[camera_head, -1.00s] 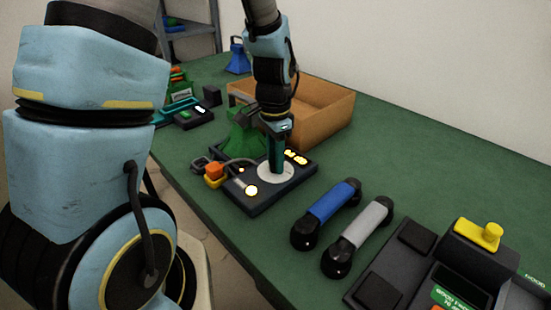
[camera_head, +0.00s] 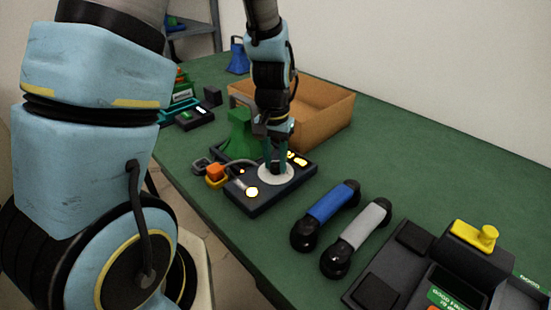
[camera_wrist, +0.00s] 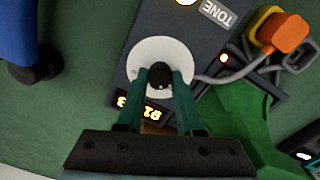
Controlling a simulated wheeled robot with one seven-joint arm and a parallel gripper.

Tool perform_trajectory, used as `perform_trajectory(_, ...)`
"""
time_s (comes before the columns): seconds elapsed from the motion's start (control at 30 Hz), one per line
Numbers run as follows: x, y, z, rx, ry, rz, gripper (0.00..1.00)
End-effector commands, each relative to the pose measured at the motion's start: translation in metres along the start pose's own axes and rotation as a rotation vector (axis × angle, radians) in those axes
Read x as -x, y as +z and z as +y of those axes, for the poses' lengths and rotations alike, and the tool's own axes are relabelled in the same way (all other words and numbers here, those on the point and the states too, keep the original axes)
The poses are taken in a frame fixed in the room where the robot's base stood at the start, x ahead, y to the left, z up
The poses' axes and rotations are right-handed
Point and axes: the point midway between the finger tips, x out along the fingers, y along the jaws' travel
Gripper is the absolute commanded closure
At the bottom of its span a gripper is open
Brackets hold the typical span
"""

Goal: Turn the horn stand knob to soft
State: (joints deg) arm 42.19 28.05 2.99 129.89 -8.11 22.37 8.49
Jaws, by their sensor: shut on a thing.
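The horn stand (camera_head: 248,199) is a dark box on the green table, with a green horn (camera_head: 238,130) at its back. Its black knob (camera_wrist: 159,76) sits on a round white dial (camera_wrist: 142,55); in the head view the dial (camera_head: 268,181) is partly covered by my fingers. My gripper (camera_wrist: 160,78) points down with its teal fingers on both sides of the knob, shut on it. The dial's soft marking cannot be read. Lit yellow digits (camera_wrist: 153,111) show beside the dial, partly hidden by a finger, and a TONE label (camera_wrist: 217,12) is near the stand's edge.
An orange plug (camera_head: 215,171) with a grey cable lies beside the stand. A blue handset (camera_head: 333,202) and a grey handset (camera_head: 361,234) lie to the right. A black phone base (camera_head: 404,258) is at front right. A cardboard box (camera_head: 328,118) stands behind.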

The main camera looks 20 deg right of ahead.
Motion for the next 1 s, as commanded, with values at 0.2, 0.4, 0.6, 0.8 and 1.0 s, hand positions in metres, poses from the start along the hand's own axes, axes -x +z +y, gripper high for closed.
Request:
perform_trajectory(0.2,0.0014,-0.001,0.0003,0.133,0.0,0.007,1.0)
perform_trajectory(0.4,0.001,-0.001,0.0002,0.208,0.0,0.009,1.0)
perform_trajectory(0.6,0.0008,-0.0011,-0.0001,0.238,0.0,0.011,1.0)
perform_trajectory(0.8,0.0007,-0.0011,-0.0001,0.243,0.0,0.011,1.0)
perform_trajectory(1.0,0.0007,-0.0012,-0.0002,0.243,0.0,0.011,0.63)
